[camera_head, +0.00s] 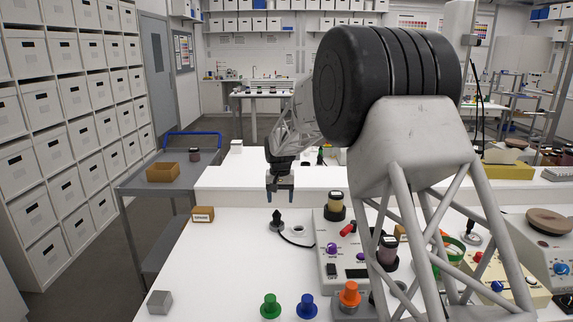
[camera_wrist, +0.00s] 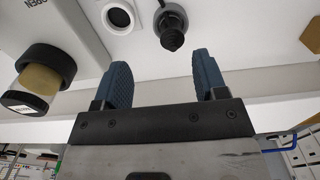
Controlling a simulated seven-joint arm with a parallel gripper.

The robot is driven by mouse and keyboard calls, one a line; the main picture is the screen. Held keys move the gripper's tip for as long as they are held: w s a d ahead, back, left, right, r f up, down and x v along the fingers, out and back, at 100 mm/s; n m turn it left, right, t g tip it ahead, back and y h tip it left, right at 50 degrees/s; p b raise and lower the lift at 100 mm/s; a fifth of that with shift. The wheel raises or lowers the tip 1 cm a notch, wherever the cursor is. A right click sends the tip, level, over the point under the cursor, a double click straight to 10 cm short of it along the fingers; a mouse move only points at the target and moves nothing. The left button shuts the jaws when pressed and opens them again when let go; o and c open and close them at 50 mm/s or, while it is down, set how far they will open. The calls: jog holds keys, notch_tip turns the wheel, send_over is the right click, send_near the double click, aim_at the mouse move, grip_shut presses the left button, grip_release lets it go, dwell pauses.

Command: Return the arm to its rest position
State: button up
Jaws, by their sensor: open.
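My gripper (camera_head: 280,195) hangs above the white table, left of the picture's middle, fingers pointing down. Its two blue fingers are apart with nothing between them, and the wrist view also shows the gap (camera_wrist: 163,72). A black cone-shaped piece (camera_head: 277,221) stands below the fingertips, apart from them; it also shows in the wrist view (camera_wrist: 172,32). My arm's large links cover much of the right half of the head view.
A yellow-filled jar (camera_head: 335,201) sits in a black ring on the control box (camera_head: 328,244). A dark jar (camera_head: 388,248) stands partly behind my arm. Green (camera_head: 270,306), blue (camera_head: 307,306) and orange (camera_head: 349,296) knobs line the front. A grey block (camera_head: 159,302) is front left. The left-middle table is clear.

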jog(key=s+d+r, duration=0.5)
jog(key=s, duration=0.4)
jog(key=s+d+r+t, duration=0.1)
jog(key=s+d+r, duration=0.3)
jog(key=s, duration=0.5)
jog(key=s+d+r, duration=0.5)
jog(key=s, duration=0.4)
jog(key=s+d+f, duration=0.1)
jog(key=s+d, duration=0.1)
jog(key=s, duration=0.8)
jog(key=s+d+f+t, duration=0.1)
jog(key=s+d+f, duration=0.1)
jog(key=s, duration=0.9)
jog(key=s+d+f, duration=0.2)
jog(key=s+d, duration=0.1)
jog(key=s, duration=0.8)
jog(key=shift+s+d+t, duration=0.25)
jog(key=shift+t, duration=0.05)
